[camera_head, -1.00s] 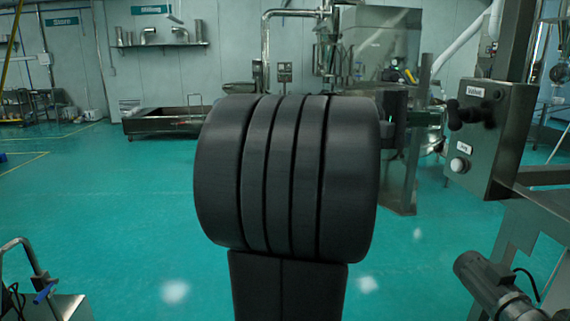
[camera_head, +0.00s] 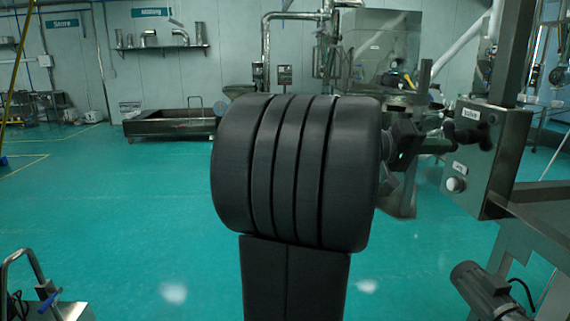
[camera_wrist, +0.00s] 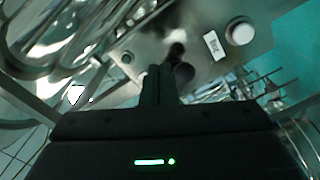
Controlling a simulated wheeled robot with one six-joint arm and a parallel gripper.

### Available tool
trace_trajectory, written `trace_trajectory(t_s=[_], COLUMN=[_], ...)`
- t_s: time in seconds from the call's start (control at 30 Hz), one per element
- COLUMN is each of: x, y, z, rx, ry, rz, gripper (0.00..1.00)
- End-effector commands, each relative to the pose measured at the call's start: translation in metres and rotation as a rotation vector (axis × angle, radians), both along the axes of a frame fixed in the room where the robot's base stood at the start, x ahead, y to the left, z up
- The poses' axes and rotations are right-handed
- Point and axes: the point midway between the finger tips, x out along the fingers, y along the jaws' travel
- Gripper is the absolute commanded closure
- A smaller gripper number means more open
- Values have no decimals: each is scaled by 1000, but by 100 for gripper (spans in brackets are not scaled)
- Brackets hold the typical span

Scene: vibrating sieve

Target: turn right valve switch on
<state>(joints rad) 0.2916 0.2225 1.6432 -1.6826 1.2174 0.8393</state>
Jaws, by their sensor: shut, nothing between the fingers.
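The valve switch is a black knob (camera_head: 472,134) on the upper face of the grey metal control box (camera_head: 484,160) at the right of the head view, below a white "Valve" label. In the wrist view the dark switch (camera_wrist: 180,66) sits just beyond and right of my fingertips. My gripper (camera_wrist: 158,70) is shut and empty, pointing at the box face. In the head view my gripper (camera_head: 445,145) reaches from behind the dark arm link toward the switch's left side. I cannot tell whether it touches the switch. The switch's exact angle is unclear.
A round white button (camera_head: 455,184) with a label sits lower on the box, also visible in the wrist view (camera_wrist: 240,32). A metal frame (camera_head: 540,210) and a motor (camera_head: 482,290) stand below right. Steel machinery (camera_head: 380,50) stands behind. Green floor at left is open.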

Motion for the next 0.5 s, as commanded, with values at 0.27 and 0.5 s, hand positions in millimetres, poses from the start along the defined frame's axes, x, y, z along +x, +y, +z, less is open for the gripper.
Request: trace_trajectory(t_s=[0.27, 0.5], x=[2, 3], y=[-28, -33], z=[-3, 0], rx=[0, 0], ry=[-1, 0], rz=[-1, 0], gripper=[100, 100])
